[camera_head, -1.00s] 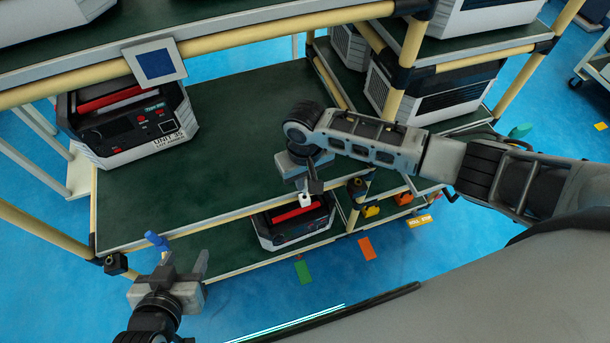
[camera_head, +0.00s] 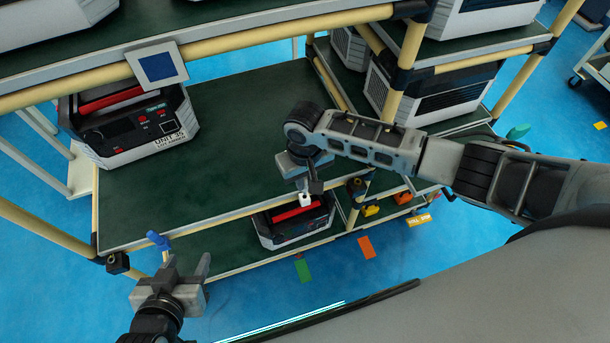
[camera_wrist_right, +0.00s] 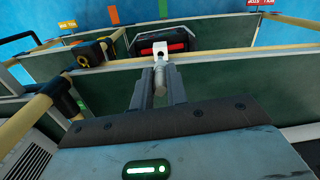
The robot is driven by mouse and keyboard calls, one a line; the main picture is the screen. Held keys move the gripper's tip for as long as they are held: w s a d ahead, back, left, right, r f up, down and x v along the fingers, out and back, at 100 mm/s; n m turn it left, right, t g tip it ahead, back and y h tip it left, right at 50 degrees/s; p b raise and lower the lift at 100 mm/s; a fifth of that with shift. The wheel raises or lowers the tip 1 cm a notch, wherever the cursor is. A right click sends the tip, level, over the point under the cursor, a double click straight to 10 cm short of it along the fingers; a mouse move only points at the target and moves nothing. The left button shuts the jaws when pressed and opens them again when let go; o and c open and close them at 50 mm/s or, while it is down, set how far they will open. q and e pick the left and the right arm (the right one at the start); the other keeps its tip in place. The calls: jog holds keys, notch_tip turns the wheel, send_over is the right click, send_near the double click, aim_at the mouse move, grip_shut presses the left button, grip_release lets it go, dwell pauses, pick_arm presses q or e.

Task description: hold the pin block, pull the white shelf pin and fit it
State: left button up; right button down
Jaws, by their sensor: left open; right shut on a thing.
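The white shelf pin (camera_head: 305,199) is in my right gripper (camera_head: 311,186), over the front edge of the middle green shelf. In the right wrist view the pin shows a white head (camera_wrist_right: 164,57) and a grey round shank (camera_wrist_right: 160,80) between the two shut fingers of my right gripper (camera_wrist_right: 160,92). My left gripper (camera_head: 187,266) is open and empty, low at the left in front of the shelf's front corner. I cannot pick out the pin block for certain.
A blue piece (camera_head: 158,240) stands just beyond my left gripper. A test unit (camera_head: 130,122) stands on the middle shelf (camera_head: 230,125), otherwise mostly bare. Another unit (camera_head: 295,222) sits below. Black-and-yellow pieces (camera_wrist_right: 90,52) lie in the right bay.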

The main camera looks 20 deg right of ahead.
aim_at(305, 190)
pick_arm(q)
jog(key=shift+w+r, duration=0.35)
jog(key=shift+r, duration=0.15)
jog(key=shift+r+p, duration=0.25)
jog(key=shift+p, duration=0.1)
jog(key=shift+s+f, duration=0.2)
jog(key=shift+s, duration=0.1)
jog(key=shift+r+p, duration=0.25)
jog(key=shift+p, duration=0.1)
jog(key=shift+w+r, duration=0.1)
jog(key=shift+w, duration=0.15)
pick_arm(e)
jog(key=shift+f, duration=0.25)
pick_arm(q)
jog(key=shift+f+b, duration=0.25)
jog(key=shift+b, duration=0.15)
pick_arm(e)
jog(key=shift+f, duration=0.5)
pick_arm(q)
jog(key=shift+s+f, duration=0.25)
jog(key=shift+f, duration=0.15)
pick_arm(e)
jog(key=shift+f, duration=0.4)
pick_arm(q)
jog(key=shift+f+b, duration=0.25)
jog(key=shift+b, duration=0.25)
pick_arm(e)
jog(key=shift+f, duration=0.45)
